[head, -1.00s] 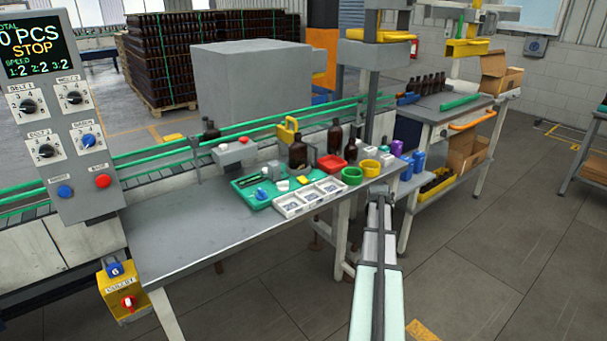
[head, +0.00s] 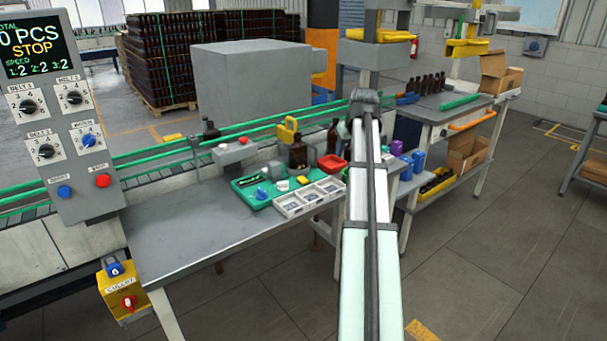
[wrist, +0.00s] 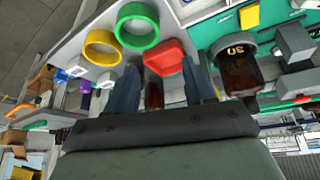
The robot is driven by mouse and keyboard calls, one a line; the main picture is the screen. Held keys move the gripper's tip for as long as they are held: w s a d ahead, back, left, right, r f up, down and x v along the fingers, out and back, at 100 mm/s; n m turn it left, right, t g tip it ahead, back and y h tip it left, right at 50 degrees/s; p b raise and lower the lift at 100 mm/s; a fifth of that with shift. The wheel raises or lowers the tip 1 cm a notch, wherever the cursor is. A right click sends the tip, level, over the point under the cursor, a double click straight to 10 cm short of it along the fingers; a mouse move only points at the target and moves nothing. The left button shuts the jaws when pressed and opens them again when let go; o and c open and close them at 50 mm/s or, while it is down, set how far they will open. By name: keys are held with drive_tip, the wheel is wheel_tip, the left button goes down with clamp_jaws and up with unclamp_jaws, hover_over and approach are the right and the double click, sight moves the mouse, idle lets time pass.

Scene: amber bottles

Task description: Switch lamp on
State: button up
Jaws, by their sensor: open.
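I cannot single out a lamp or its switch for certain. The control panel (head: 65,120) at the left has several rotary knobs, one of them blue (head: 88,140), plus a blue button (head: 65,191) and a red button (head: 103,181). Its small labels are hard to read, and its screen reads STOP. A small grey box (head: 232,153) with a red part on top stands at the back of the bench. My gripper (wrist: 160,88) is open in the wrist view, its two blue-grey fingers apart; in the head view my arm hides the fingers. A brown bottle shows behind and between them.
The grey bench (head: 190,235) holds a green tray (head: 247,197), a white divided tray (head: 292,209), an amber bottle (head: 298,152) and a red tray (head: 330,163). Green and yellow rings show in the wrist view (wrist: 137,42). The bench's left front is clear. A yellow box (head: 122,298) hangs below.

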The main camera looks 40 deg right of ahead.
sight(302, 178)
drive_tip(key=w+a+r+n+y, duration=0.1)
drive_tip(key=w+a+r+n, duration=0.1)
drive_tip(key=a, duration=0.4)
drive_tip(key=w+a+r+n+y, duration=0.1)
drive_tip(key=a+r+n, duration=0.1)
drive_tip(key=a, duration=0.4)
drive_tip(key=x, duration=1.4)
drive_tip(key=shift+s, duration=0.15)
drive_tip(key=shift+c, duration=0.3)
